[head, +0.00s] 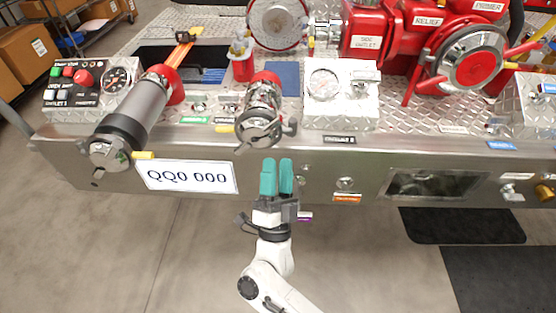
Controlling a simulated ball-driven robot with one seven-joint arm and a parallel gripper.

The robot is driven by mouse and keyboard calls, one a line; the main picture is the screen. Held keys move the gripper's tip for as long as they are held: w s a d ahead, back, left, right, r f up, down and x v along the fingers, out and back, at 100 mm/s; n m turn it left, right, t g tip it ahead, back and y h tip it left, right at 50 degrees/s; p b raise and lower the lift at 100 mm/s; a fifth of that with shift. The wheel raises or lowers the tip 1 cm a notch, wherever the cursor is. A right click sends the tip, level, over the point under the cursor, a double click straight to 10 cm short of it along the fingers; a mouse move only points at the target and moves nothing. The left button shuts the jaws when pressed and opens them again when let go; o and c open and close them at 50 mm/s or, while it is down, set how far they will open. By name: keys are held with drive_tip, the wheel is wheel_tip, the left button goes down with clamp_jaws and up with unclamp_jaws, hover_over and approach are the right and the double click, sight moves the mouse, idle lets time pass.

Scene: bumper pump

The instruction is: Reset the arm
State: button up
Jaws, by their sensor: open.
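My gripper (277,178) has two green fingers pointing up, close together with a narrow gap between them. It is open, and I see nothing held in it. It stands in front of the bumper's steel front face (320,165), below the short metal nozzle fitting (261,112) and to the right of the plate marked QQ0 000 (187,177). From this view I cannot tell how far the fingers are from the steel face.
A long grey cylinder nozzle (135,118) juts out at left beside a control box (90,85). A red valve wheel (476,57) and a gauge box (341,95) are on the deck. Black mats (460,226) lie at right. The floor (110,255) at lower left is clear.

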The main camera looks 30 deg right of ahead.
idle(0.5)
drive_tip(key=w+a+f+n+g+y, duration=0.1)
drive_tip(key=a+f+n+y, duration=0.25)
drive_tip(key=n+y, duration=0.55)
drive_tip(key=w+a+f+n+g+y, duration=0.2)
drive_tip(key=a+f+n+y, duration=0.15)
drive_tip(key=n+y, duration=0.6)
drive_tip(key=s+d+f+g+y, duration=0.1)
drive_tip(key=s+d+f+g, duration=0.1)
drive_tip(key=s+f+g, duration=0.4)
drive_tip(key=s+d+f+g+h, duration=0.1)
drive_tip(key=s+d+f+g, duration=0.25)
drive_tip(key=s, duration=0.35)
drive_tip(key=s+d+f+g+h, duration=0.2)
drive_tip(key=s+d+f+g, duration=0.15)
drive_tip(key=s, duration=0.35)
drive_tip(key=s+d+r+g+p, duration=0.1)
drive_tip(key=s+d+r+g, duration=0.2)
drive_tip(key=s, duration=0.6)
wheel_tip(320, 180, up, 10)
drive_tip(key=g+p, duration=0.1)
drive_tip(key=p, duration=1.1)
drive_tip(key=shift+r+h, duration=0.2)
drive_tip(key=shift+h, duration=0.15)
